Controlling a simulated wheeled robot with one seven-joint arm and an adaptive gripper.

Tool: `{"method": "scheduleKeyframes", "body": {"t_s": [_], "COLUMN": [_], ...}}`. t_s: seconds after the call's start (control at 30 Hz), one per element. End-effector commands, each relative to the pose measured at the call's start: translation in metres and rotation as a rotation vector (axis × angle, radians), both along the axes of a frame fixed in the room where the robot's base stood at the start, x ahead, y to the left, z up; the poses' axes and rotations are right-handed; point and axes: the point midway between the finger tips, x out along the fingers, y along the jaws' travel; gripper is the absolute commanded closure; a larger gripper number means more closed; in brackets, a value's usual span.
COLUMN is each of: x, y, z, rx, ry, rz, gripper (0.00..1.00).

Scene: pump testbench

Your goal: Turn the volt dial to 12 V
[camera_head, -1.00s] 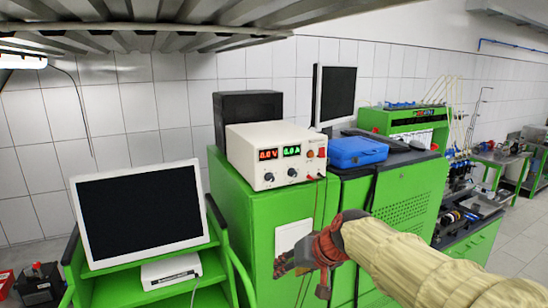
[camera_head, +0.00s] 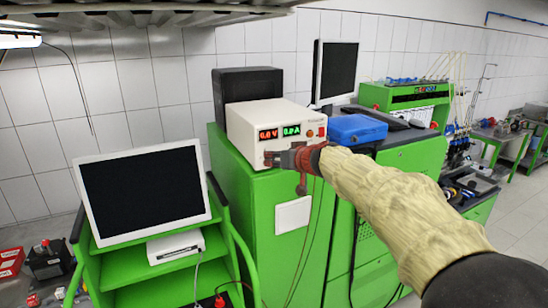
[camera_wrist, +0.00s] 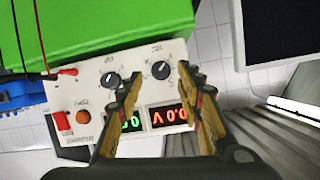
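The power supply (camera_head: 262,120) is a white box on the green cabinet, with a red display reading 0.0 V and a green 0.0 A display. In the wrist view its panel (camera_wrist: 85,98) appears upside down. The volt dial (camera_wrist: 161,71), a black knob, lies between my fingertips in that view; whether they surround it or are still short of it I cannot tell. The other black dial (camera_wrist: 113,81) is just left of my left finger. My gripper (camera_head: 272,158) is open and empty at the panel's lower front, hiding the dials in the head view.
An orange-red button (camera_wrist: 83,117) and red-plugged leads sit at the panel's other end. A blue case (camera_head: 357,129) stands right of the supply. A monitor (camera_head: 145,190) on a green cart is at left. A metal shelf (camera_head: 130,12) hangs overhead.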

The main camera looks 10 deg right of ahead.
Motion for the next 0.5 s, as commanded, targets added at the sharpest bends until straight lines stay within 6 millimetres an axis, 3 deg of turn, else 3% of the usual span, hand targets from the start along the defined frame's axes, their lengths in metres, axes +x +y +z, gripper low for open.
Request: {"method": "scheduleKeyframes", "body": {"t_s": [0.2, 0.5], "x": [0.021, 0.025], "y": [0.006, 0.007], "z": [-0.009, -0.011], "rx": [0.000, 0.000], "ry": [0.002, 0.000], "rz": [0.001, 0.001], "gripper": [0.63, 0.63]}}
